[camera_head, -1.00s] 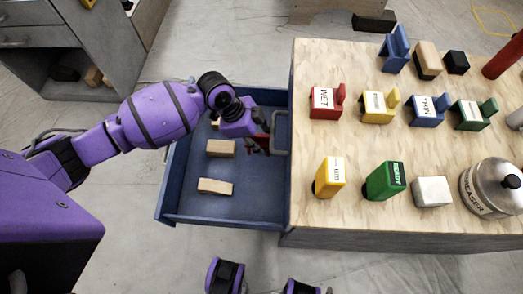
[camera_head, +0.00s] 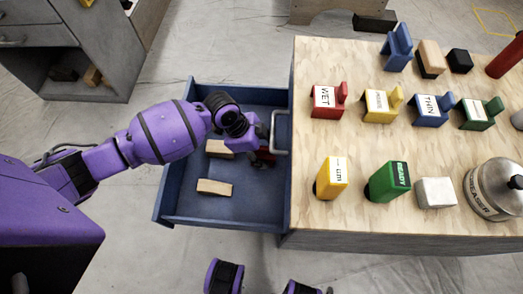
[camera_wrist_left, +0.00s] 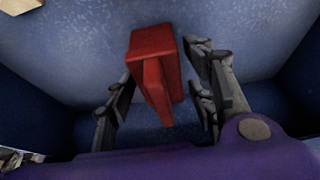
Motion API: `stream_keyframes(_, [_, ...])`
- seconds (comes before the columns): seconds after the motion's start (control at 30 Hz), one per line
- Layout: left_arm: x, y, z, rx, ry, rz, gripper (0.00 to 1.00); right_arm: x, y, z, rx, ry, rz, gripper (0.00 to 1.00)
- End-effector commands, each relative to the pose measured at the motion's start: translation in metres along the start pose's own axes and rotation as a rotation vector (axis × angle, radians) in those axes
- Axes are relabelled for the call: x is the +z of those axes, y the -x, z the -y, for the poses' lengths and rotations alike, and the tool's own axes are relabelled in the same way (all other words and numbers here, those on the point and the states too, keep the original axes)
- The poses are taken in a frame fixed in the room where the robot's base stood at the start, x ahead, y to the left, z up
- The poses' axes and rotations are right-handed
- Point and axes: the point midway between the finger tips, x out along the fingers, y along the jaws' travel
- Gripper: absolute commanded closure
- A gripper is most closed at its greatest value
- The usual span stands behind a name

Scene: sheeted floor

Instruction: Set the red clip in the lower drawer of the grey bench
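The grey bench has a plywood top (camera_head: 350,145), and a blue drawer (camera_head: 200,222) is pulled out to the left below that top. A red clip (camera_wrist_left: 155,65) shows between the fingers of my left gripper (camera_wrist_left: 160,75) in the left wrist view, over the blue drawer floor. I cannot tell whether the clip touches the floor.
Wooden blocks (camera_head: 214,187) lie in the drawer, left of the gripper. A grey handle (camera_head: 281,130) sticks out from the bench beside the gripper. A red WET block (camera_head: 326,101), other coloured blocks and a metal canister (camera_head: 495,190) stand on the top. The drawer's front-right floor is clear.

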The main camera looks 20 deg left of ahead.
Motion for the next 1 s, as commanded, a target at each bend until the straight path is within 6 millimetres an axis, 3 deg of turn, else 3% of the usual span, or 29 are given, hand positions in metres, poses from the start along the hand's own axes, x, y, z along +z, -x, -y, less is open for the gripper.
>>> stream_keyframes(0.37, [-0.001, 0.006, 0.001, -0.002, -0.001, 0.000, 0.46, 0.008, 0.005, -0.002, 0.003, 0.002, 0.014, 0.60])
stream_keyframes(0.8, [-0.001, 0.091, 0.001, -0.003, -0.002, 0.000, 0.46, -0.008, 0.018, 0.000, 0.000, 0.008, -0.004, 0.60])
stream_keyframes(1.0, [-0.001, 0.116, 0.000, 0.000, 0.000, 0.001, 0.46, -0.017, 0.018, 0.002, -0.004, 0.012, -0.018, 0.60])
